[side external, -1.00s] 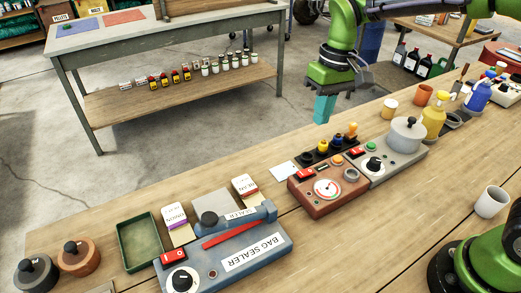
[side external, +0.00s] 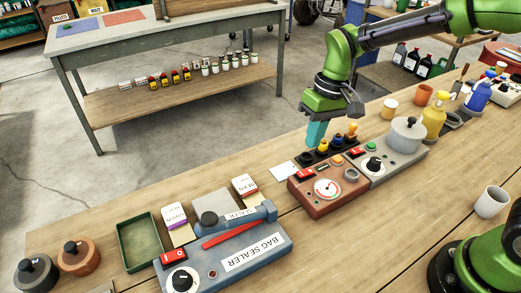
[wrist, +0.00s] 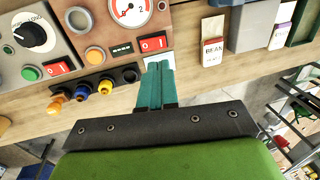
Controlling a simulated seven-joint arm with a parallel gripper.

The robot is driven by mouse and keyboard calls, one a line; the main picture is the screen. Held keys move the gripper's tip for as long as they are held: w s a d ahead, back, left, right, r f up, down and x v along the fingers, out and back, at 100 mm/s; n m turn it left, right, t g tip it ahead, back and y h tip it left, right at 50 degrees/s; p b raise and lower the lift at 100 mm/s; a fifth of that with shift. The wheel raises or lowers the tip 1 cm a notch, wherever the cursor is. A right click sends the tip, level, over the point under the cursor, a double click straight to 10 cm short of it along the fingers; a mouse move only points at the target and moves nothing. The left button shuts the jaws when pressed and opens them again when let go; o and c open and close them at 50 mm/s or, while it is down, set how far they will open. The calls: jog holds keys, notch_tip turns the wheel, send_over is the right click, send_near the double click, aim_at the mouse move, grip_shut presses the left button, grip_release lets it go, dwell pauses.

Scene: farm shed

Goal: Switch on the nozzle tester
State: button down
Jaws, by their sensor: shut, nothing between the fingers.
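The nozzle tester looks to be the reddish-brown box (side external: 326,204) with a round gauge (side external: 327,188), right of the middle of the bench; it also shows at the top of the wrist view (wrist: 103,38). Its red rocker switch (side external: 305,174), marked 0 and 1, sits on the corner nearest my fingers and shows clearly in the wrist view (wrist: 153,43). I cannot tell which way it is set. My gripper (side external: 315,134) is shut and empty, its teal fingers pointing down above the bench behind the box. In the wrist view the fingertips (wrist: 158,66) appear just below the switch, apart from it.
A rack of coloured nozzles (side external: 330,149) stands behind the box, close to my fingers. A grey unit (side external: 392,166) with its own red switch (side external: 356,151) adjoins on the right. A bag sealer (side external: 225,262) lies to the left. A pale card (side external: 284,171) lies beside the box.

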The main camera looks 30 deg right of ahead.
aim_at(303, 173)
jog(key=f, duration=0.2)
jog(key=a+f, duration=0.1)
jog(key=f, duration=0.5)
jog(key=shift+a, duration=0.25)
jog(key=shift+a+f+h, duration=0.35)
jog(key=shift+h, duration=0.15)
jog(key=shift+d+f, duration=0.1)
jog(key=shift+d, duration=0.2)
